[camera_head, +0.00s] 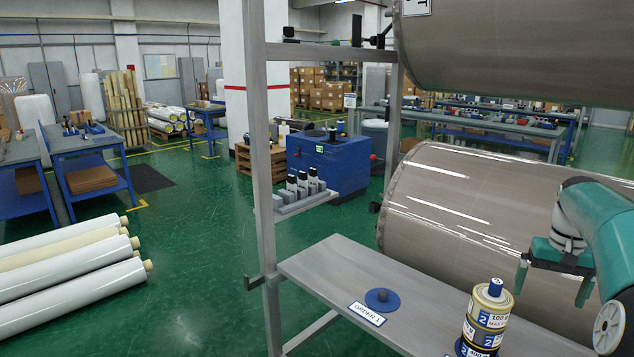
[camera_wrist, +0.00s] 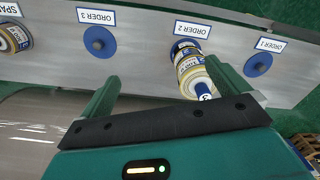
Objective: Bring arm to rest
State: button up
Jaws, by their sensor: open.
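My gripper (camera_head: 553,283) is at the right of the head view, in front of the large wrapped roll (camera_head: 450,200), with its fingers apart and nothing between them. The wrist view shows the open gripper (camera_wrist: 165,90) over the grey shelf edge. A stack of labelled cans (camera_head: 487,318) stands on the shelf to the left of the gripper in the head view. In the wrist view the stack (camera_wrist: 190,65) is by the ORDER 2 label, close to the right finger; I cannot tell whether they touch.
The grey shelf (camera_head: 345,262) has a blue disc with a peg (camera_head: 383,299) by ORDER 1. Another disc (camera_wrist: 99,41) is by ORDER 3, and a can (camera_wrist: 14,37) by the spare label. A metal post (camera_head: 262,160) and an upper roll (camera_head: 520,50) bound the space.

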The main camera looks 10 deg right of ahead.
jog(key=s+a+r+n+t+h, duration=0.1)
jog(key=s+a+r+n, duration=0.1)
jog(key=a, duration=1)
jog(key=s+a+r+n+t+h, duration=0.1)
jog(key=a+r, duration=0.1)
jog(key=a, duration=1)
jog(key=s+a+f+n+t+y, duration=0.1)
jog(key=s+a+f, duration=0.2)
jog(key=s+a, duration=0.4)
jog(key=s+a+f+n+t+y, duration=0.1)
jog(key=s+a+f+n+t, duration=0.1)
jog(key=s+a, duration=0.4)
jog(key=shift+s+a+f+t, duration=0.3)
jog(key=shift+s+a+f, duration=0.1)
jog(key=shift+a, duration=0.25)
